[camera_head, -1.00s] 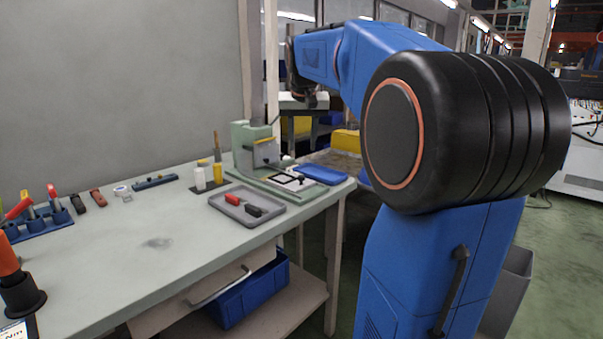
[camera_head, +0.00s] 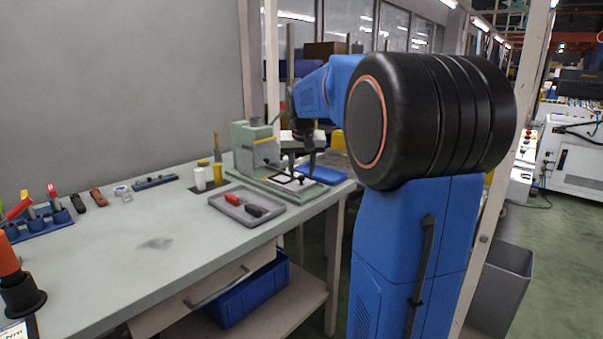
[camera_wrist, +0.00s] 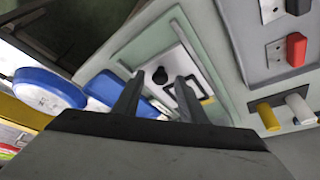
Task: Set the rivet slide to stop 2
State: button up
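The pale green press (camera_head: 254,145) stands at the far right end of the bench. Its base carries a light slide plate (camera_head: 290,180) with a dark frame. In the wrist view, the slide plate (camera_wrist: 183,66) has a black knob (camera_wrist: 158,75) and a black square frame. My gripper (camera_wrist: 158,90) is open and empty, its two fingers apart with the knob showing beyond and between them. I cannot tell how far above the knob they are. In the head view, my gripper (camera_head: 303,165) hangs over the plate. No stop numbers are readable.
A grey tray (camera_head: 268,222) with red and black pieces lies in front. The middle of the bench is clear.

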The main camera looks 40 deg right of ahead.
grip_shut()
send_over(281, 176)
jog(key=s+a, duration=0.1)
jog(key=s, duration=0.1)
dwell(0.3)
grip_release()
jog(key=shift+a, duration=0.1)
jog(key=shift+r, duration=0.15)
jog(key=v, duration=1.7)
jog(key=shift+r, duration=0.1)
